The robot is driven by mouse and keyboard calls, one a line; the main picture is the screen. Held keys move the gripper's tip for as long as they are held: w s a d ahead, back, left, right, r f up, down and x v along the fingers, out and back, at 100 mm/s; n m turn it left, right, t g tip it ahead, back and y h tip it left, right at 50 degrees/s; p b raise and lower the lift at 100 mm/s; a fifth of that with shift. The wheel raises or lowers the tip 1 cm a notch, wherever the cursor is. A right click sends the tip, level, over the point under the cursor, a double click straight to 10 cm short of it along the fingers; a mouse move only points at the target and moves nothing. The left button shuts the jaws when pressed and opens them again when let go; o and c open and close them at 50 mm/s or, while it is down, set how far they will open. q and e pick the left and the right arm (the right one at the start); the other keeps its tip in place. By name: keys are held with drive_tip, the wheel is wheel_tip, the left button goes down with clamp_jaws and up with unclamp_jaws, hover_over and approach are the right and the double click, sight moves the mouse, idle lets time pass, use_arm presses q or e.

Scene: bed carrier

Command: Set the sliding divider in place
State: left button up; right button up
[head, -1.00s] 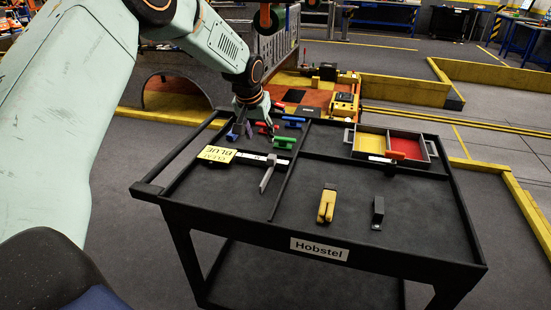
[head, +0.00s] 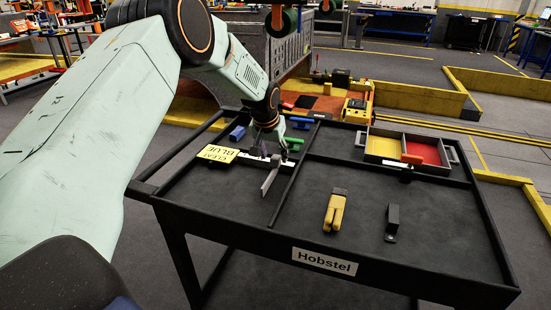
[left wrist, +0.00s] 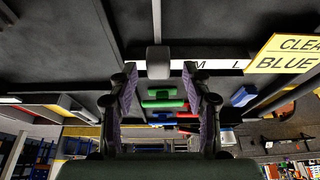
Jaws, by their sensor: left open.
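A grey upright sliding divider (head: 270,178) stands on a white marked strip (head: 251,159) in the left part of the black cart. In the left wrist view the divider (left wrist: 158,62) shows as a grey block over the strip, near the letter M. My left gripper (head: 271,148) is just behind the strip in the head view, above the cart. In the left wrist view its two fingers (left wrist: 160,80) are wide apart and empty, with the divider beyond their tips, between them in the picture. No contact with the divider shows. My right gripper is not in view.
A yellow sign (head: 217,153) sits at the strip's left end. Blue (head: 238,132) and green (head: 293,141) cleats lie behind it. A tray (head: 447,151) with yellow and red compartments is at right. A yellow piece (head: 335,211) and a black block (head: 392,222) stand in front.

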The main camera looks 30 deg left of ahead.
use_arm(q)
drive_tip(key=shift+x, duration=0.85)
drive_tip(key=shift+s+d+r, duration=0.1)
drive_tip(key=shift+s+r, duration=0.05)
drive_tip(key=shift+r, duration=0.05)
drive_tip(key=shift+w+f, duration=0.3)
drive_tip(key=c, duration=0.3)
drive_tip(key=shift+s+r, duration=0.2)
drive_tip(key=c, duration=0.5)
clamp_jaws()
